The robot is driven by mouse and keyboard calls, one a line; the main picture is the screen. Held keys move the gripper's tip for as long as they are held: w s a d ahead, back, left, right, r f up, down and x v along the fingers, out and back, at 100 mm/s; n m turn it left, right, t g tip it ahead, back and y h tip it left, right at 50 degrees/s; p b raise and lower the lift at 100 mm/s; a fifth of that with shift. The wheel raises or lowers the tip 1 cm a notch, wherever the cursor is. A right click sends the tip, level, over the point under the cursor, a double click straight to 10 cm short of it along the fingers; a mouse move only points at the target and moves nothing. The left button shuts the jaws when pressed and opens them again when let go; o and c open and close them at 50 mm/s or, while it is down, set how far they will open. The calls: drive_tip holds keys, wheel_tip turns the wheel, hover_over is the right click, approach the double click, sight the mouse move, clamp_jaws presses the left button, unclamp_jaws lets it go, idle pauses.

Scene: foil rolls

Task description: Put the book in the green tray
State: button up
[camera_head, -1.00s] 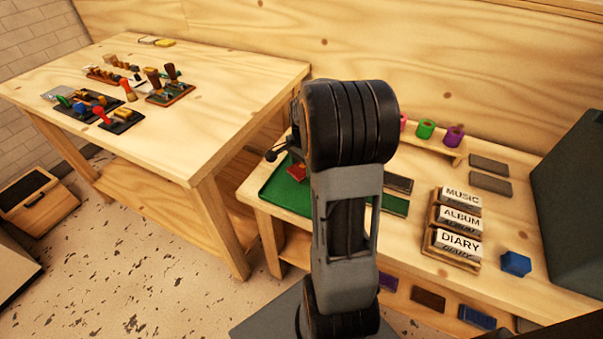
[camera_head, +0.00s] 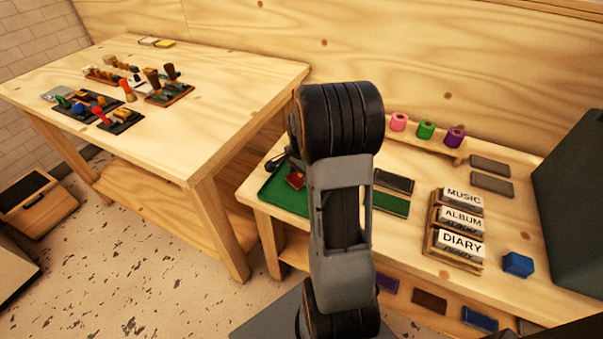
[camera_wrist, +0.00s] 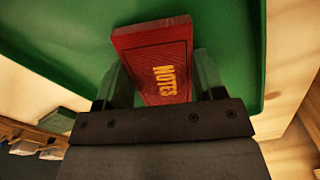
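A red book with "NOTES" in yellow letters (camera_wrist: 160,62) is between the two fingers of my gripper (camera_wrist: 165,85) in the wrist view. The fingers are shut on its sides. The book is over the green tray (camera_wrist: 55,30), and its far end points into the tray. I cannot tell whether it touches the tray floor. In the head view the red book (camera_head: 295,180) shows at the left of my arm, over the green tray (camera_head: 270,191) at the left end of the right table. My arm hides part of the tray.
Boxes labelled MUSIC, ALBUM and DIARY (camera_head: 461,243) stand right of the tray. Pink, green and purple rolls (camera_head: 426,130) stand on a shelf behind. A blue block (camera_head: 517,264) lies at right.

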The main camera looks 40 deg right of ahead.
sight(301, 176)
drive_tip(key=o, duration=0.5)
drive_tip(key=shift+c, duration=0.2)
wheel_tip(301, 176, up, 12)
drive_tip(key=p, duration=0.2)
drive_tip(key=s+a+n+t, duration=0.1)
drive_tip(key=s+a+n, duration=0.5)
drive_tip(key=a+n, duration=0.2)
drive_tip(key=s+a+r+n+t, duration=0.1)
drive_tip(key=s+a+n+t, duration=0.1)
drive_tip(key=s+a+n, duration=0.4)
drive_tip(key=a+n, duration=0.2)
drive_tip(key=a, duration=0.2)
drive_tip(key=shift+a+r+n, duration=0.3)
drive_tip(key=shift+n, duration=0.1)
drive_tip(key=shift+w, duration=0.1)
wheel_tip(301, 176, up, 11)
drive_tip(key=p, duration=1)
drive_tip(key=shift+r, duration=0.2)
